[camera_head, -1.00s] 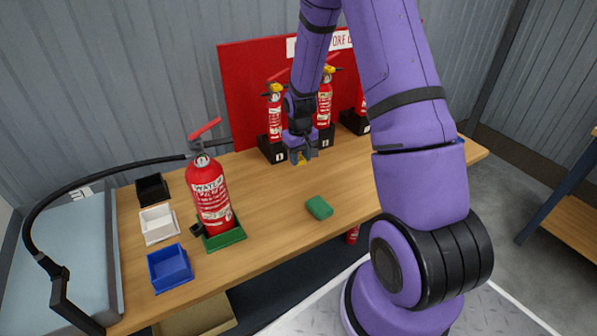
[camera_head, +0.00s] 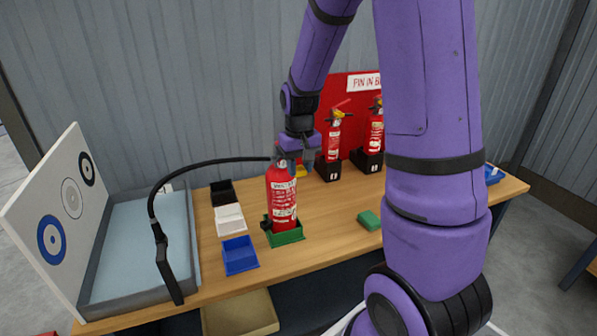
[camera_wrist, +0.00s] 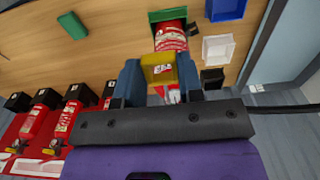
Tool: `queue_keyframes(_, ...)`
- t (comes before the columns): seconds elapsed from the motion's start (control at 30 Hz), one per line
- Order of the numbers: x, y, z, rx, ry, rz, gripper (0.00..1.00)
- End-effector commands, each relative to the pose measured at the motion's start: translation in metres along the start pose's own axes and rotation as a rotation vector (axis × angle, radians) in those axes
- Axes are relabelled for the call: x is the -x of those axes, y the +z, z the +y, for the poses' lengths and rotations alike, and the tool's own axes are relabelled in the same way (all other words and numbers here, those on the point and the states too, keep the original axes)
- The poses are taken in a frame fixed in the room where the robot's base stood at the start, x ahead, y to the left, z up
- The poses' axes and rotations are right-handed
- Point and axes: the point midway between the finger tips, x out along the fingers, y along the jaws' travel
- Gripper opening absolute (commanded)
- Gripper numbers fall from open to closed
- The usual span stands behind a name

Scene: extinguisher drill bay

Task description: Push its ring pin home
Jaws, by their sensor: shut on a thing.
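A red fire extinguisher (camera_head: 282,198) stands upright in a green holder (camera_head: 287,237) on the bench. It also shows in the wrist view (camera_wrist: 170,36), partly behind my gripper. My gripper (camera_head: 300,158) is beside the top of this extinguisher, pointing down and overlapping its valve head in the head view. In the wrist view my gripper (camera_wrist: 158,76) is shut on a yellow block-like piece (camera_wrist: 158,68), which looks like the ring pin's tag. A bit of the yellow piece (camera_head: 300,171) shows below the fingers. The pin itself and its hole are hidden.
Several more extinguishers (camera_head: 333,138) stand in black holders before a red board. Black, white (camera_head: 229,219) and blue (camera_head: 239,255) trays lie left of the extinguisher. A green block (camera_head: 369,220) lies to the right. A black hose arches over the left side.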

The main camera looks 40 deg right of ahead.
Motion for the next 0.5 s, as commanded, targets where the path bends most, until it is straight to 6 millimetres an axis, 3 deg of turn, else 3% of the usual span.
queue_keyframes(0.5, 0.001, -0.013, 0.000, -0.001, 0.000, 0.001, 0.02)
